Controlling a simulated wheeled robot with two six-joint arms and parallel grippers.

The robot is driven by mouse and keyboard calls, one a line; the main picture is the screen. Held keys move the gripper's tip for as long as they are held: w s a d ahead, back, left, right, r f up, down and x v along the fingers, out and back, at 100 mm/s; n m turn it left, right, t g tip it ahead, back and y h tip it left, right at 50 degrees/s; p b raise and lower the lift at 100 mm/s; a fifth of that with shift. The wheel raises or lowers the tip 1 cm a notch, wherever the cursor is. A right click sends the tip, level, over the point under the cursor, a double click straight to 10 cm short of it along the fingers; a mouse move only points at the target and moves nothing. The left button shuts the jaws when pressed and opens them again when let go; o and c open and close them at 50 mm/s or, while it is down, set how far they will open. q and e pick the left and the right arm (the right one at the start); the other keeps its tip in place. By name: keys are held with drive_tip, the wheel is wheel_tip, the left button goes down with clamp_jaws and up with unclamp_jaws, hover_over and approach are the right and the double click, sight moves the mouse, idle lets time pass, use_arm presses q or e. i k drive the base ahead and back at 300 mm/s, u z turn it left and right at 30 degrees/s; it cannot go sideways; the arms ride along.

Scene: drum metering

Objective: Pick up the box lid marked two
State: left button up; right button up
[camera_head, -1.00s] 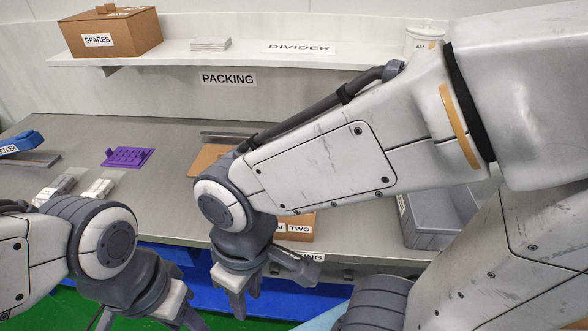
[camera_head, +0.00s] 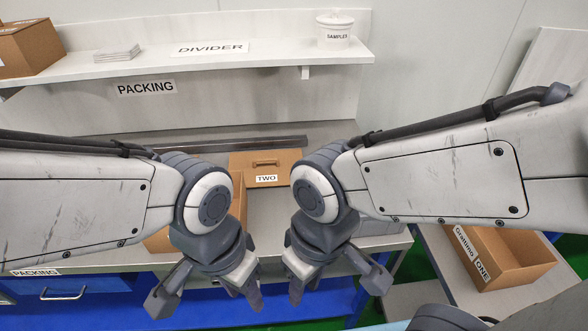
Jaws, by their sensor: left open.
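The brown cardboard lid (camera_head: 283,163) with a handle slot and a white label reading TWO lies on the grey bench near the middle of the head view. My two forearms flank it and hide its surroundings in part. A brown open box (camera_head: 240,205) shows partly behind my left wrist. My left gripper (camera_head: 205,300) is open and empty, in front of the bench edge and nearer to me than the lid. My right gripper (camera_head: 336,289) has its fingers spread and is empty, also nearer than the lid. Neither gripper touches the lid.
A long dark bar (camera_head: 235,145) lies behind the lid. The shelf (camera_head: 280,58) above holds a white SAMPLES tub (camera_head: 335,32), a pale stack (camera_head: 117,53) and a cardboard box (camera_head: 28,47). At the right, an open box marked ONE (camera_head: 515,252) stands on a lower surface.

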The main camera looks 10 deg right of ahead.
sight(265, 168)
drive_tip(key=u, duration=0.5)
drive_tip(key=k, duration=0.6)
drive_tip(key=u, duration=0.55)
drive_tip(key=i, duration=1.2)
drive_tip(key=z, duration=0.7)
drive_tip(key=i, duration=0.35)
drive_tip(key=z, duration=0.35)
